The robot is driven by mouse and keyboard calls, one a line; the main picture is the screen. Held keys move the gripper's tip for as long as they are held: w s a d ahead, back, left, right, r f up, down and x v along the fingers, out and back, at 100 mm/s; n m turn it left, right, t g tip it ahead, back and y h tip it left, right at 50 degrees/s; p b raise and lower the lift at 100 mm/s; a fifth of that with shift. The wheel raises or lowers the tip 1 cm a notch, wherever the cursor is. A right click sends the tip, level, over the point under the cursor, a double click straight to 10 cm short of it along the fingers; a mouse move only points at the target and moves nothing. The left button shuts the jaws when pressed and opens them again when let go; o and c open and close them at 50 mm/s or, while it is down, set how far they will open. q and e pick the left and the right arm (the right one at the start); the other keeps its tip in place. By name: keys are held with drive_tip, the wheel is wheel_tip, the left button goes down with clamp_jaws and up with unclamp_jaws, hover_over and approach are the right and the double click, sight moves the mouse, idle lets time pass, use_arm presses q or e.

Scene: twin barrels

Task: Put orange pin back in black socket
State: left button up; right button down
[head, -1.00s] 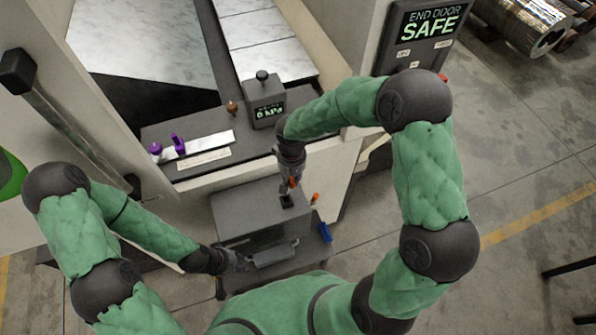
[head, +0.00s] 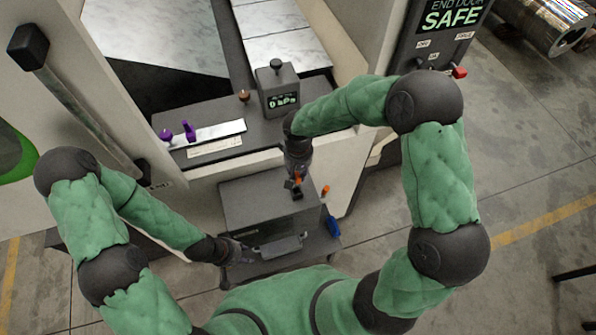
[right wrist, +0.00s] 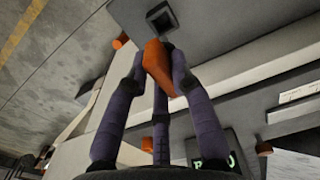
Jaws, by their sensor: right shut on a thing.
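My right gripper (head: 298,172) is shut on an orange pin (right wrist: 156,64), which also shows below the gripper in the head view (head: 297,181). The black socket (head: 297,194) is a small dark square on top of the grey box (head: 245,200). In the right wrist view the socket (right wrist: 162,15) lies just beyond the pin's tip, with a dark square opening. The pin looks apart from it and a little tilted. My left gripper (head: 238,253) is at the left end of the grey handle (head: 281,245) on the box's front; its fingers are too small to read.
A second orange piece (head: 325,190) and a blue item (head: 333,226) are at the box's right side. Behind stand a gauge block (head: 278,90) and a ledge with purple knobs (head: 189,131). Open floor lies to the right.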

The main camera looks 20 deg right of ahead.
sight(298, 184)
drive_tip(key=shift+f+b, duration=1.65)
drive_tip(key=shift+f, duration=0.5)
drive_tip(key=shift+b, duration=0.45)
drive_tip(key=shift+f+b, duration=1.8)
drive_tip(key=shift+f, duration=0.3)
drive_tip(key=c, duration=1)
unclamp_jaws()
drive_tip(key=shift+r, duration=0.15)
wheel_tip(298, 184, up, 12)
drive_tip(key=shift+f, duration=0.1)
